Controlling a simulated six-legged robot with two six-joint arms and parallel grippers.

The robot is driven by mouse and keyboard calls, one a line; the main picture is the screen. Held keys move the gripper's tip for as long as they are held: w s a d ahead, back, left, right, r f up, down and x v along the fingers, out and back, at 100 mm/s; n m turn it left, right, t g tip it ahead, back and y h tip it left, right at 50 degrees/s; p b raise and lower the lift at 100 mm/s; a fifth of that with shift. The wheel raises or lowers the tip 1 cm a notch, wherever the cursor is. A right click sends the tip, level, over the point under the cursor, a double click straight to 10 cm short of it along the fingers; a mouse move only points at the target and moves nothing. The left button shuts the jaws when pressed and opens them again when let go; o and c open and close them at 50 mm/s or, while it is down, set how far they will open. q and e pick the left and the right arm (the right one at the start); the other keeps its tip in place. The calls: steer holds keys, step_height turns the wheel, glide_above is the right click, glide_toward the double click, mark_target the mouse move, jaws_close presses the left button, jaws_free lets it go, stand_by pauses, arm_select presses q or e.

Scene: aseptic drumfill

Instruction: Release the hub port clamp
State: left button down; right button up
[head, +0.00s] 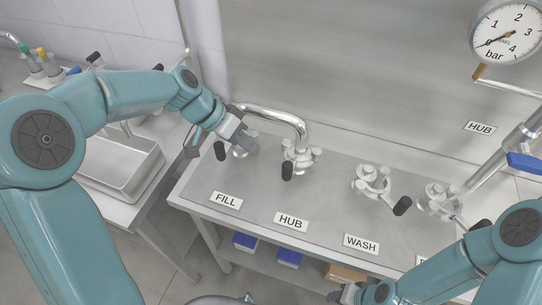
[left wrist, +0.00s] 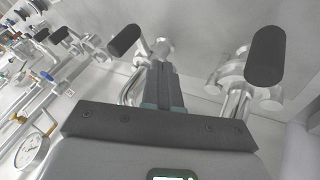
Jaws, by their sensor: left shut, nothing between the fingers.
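The hub port clamp (head: 300,155) is a metal clamp behind the HUB label (head: 291,221), with a bent steel pipe (head: 285,114) running into it. Its black handle (head: 287,171) points toward the front; it appears to be the left black handle (left wrist: 124,40) in the left wrist view. My left gripper (head: 250,148) is shut and empty, over the FILL port and left of the hub clamp. Its closed fingers (left wrist: 163,88) partly cover the port behind them in the left wrist view. My right gripper (head: 340,294) is low at the bottom edge, its jaws unclear.
The FILL clamp's black handle (head: 220,151) is just beside my left gripper. The WASH clamp (head: 370,181) and another clamp (head: 439,199) stand farther right. A steel basin (head: 125,166) is at left. A pressure gauge (head: 508,31) hangs at upper right. The panel's front is clear.

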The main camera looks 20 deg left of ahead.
arm_select(q)
steer(key=d+f+p, duration=0.1)
steer(key=d+f, duration=0.1)
steer(key=d, duration=0.4)
steer(key=shift+s+f+p, duration=0.35)
steer(key=shift+f, duration=0.05)
steer(key=shift+d, duration=0.1)
